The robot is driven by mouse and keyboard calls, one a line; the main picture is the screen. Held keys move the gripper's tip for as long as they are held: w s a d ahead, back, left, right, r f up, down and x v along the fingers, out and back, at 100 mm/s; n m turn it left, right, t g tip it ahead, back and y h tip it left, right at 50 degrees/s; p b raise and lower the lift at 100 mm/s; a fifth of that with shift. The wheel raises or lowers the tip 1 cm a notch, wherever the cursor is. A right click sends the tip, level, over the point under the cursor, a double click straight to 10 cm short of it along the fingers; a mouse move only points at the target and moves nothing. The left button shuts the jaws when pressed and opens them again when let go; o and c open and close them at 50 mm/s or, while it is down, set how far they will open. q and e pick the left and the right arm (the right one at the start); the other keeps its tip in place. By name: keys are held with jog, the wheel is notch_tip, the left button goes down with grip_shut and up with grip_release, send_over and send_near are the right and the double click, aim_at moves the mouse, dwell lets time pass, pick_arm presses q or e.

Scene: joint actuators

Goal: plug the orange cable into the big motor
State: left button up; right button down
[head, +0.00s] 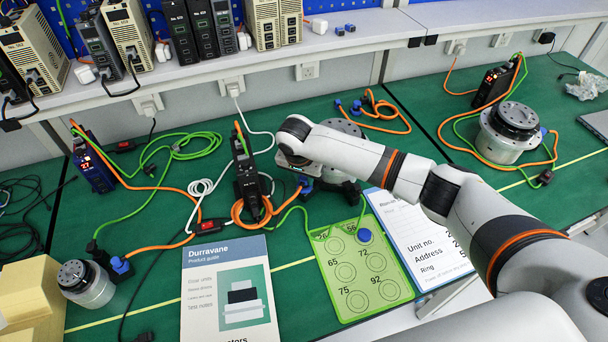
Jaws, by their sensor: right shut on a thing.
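The big motor (346,127), a grey round body, stands mid-table and is mostly hidden behind my right arm. My right gripper (302,178) is over its left side, shut on the blue plug (306,184) of the orange cable (290,201). The cable runs down left to a coil (238,215) by the black drive (246,172). The plug is close beside the motor. Whether it touches the motor or sits in a socket I cannot tell. The fingers are largely hidden by the wrist. My left gripper is not in view.
Another orange cable (392,129) with blue plugs lies behind the motor. Another motor (511,128) stands right, a smaller one (86,284) left. A product guide (229,297) lies in front.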

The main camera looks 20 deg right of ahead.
jog(key=shift+f+p, duration=0.2)
jog(key=shift+p, duration=0.1)
dwell(0.4)
jog(key=c, duration=1.1)
grip_release()
jog(key=shift+r, duration=0.1)
notch_tip(320, 180, up, 7)
jog(key=p, duration=0.8)
jog(key=shift+s, duration=0.1)
